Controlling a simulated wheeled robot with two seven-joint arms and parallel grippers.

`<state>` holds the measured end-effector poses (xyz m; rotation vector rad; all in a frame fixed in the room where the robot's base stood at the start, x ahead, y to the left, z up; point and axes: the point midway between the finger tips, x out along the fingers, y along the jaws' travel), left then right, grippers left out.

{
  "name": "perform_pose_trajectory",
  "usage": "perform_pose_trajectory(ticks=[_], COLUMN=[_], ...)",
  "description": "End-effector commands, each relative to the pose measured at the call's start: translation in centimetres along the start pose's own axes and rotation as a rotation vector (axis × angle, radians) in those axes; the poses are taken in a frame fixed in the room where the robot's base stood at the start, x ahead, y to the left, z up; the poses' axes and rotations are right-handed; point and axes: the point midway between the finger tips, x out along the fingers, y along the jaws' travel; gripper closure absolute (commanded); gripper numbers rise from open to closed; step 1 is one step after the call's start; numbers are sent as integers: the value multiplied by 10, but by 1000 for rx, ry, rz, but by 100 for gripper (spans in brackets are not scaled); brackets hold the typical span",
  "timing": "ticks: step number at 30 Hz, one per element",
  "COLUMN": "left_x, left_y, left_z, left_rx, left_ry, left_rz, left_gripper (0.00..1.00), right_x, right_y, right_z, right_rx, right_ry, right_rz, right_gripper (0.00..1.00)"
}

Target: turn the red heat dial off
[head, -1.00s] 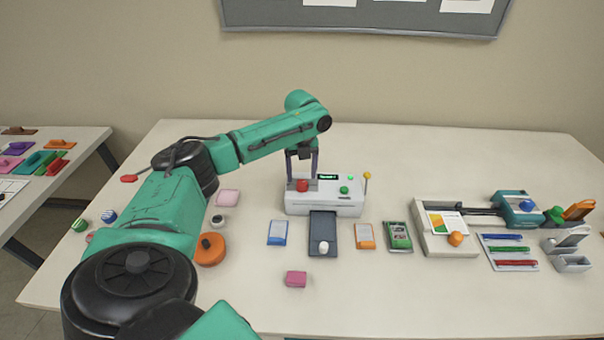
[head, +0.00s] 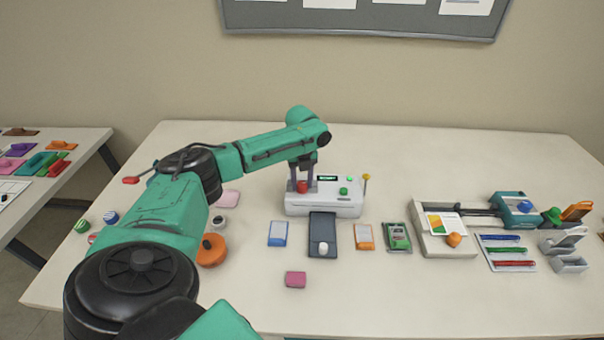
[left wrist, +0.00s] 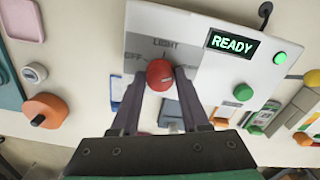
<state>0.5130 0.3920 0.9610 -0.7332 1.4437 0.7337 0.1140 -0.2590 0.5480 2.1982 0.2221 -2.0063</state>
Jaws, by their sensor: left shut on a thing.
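The red heat dial (head: 302,187) stands at the left end of the white laminator (head: 325,208). In the left wrist view the red dial (left wrist: 160,75) sits beside printed labels reading "LIGHT" and "OFF"; any other label is hidden. My left gripper (head: 302,180) reaches down from above and is shut on the dial, with one finger on each side of it. The fingers also show in the left wrist view (left wrist: 158,85). A lit display (left wrist: 231,46) reads "READY". My right gripper is not in view.
A green button (head: 343,191) and a yellow-tipped lever (head: 366,178) are on the laminator's right. A dark tray (head: 322,228) lies in front, with a blue-and-white packet (head: 278,232) and an orange one (head: 364,235) beside it.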

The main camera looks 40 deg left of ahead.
Motion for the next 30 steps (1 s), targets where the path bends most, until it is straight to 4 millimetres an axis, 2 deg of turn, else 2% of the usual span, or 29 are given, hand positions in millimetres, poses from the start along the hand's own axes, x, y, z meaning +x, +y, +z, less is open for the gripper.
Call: perform_pose_trajectory(ticks=[11,30], left_x=[-4,-3], left_y=[0,-1], left_z=[0,0], left_rx=[-215,-819], left_ry=[2,2], left_rz=[1,-1], left_gripper=[100,100], right_x=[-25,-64], right_y=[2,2], right_z=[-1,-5], right_rx=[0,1], right_ry=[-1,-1], right_rz=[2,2], right_gripper=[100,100])
